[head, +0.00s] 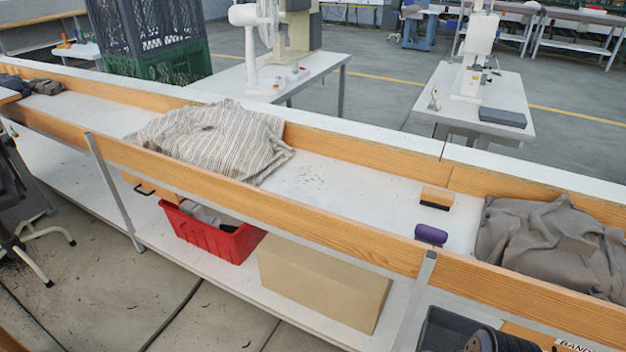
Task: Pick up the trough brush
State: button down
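A small brush (437,196) with a light wooden back and a dark bristle edge below lies in the long white trough (345,190), right of the middle, near the back wooden wall. It rests wood side up and nothing covers it. My gripper does not show in the head view, so I cannot see its state or how far it is from the brush.
A purple object (431,235) lies in front of the brush, near the front rail (300,225). Grey cloth (550,245) is heaped to the right, striped cloth (215,140) to the left. A red bin (215,240) and cardboard box (320,285) sit below.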

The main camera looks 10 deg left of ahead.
aim_at(430, 197)
jog(key=i+l+z, duration=0.1)
jog(key=i, duration=0.75)
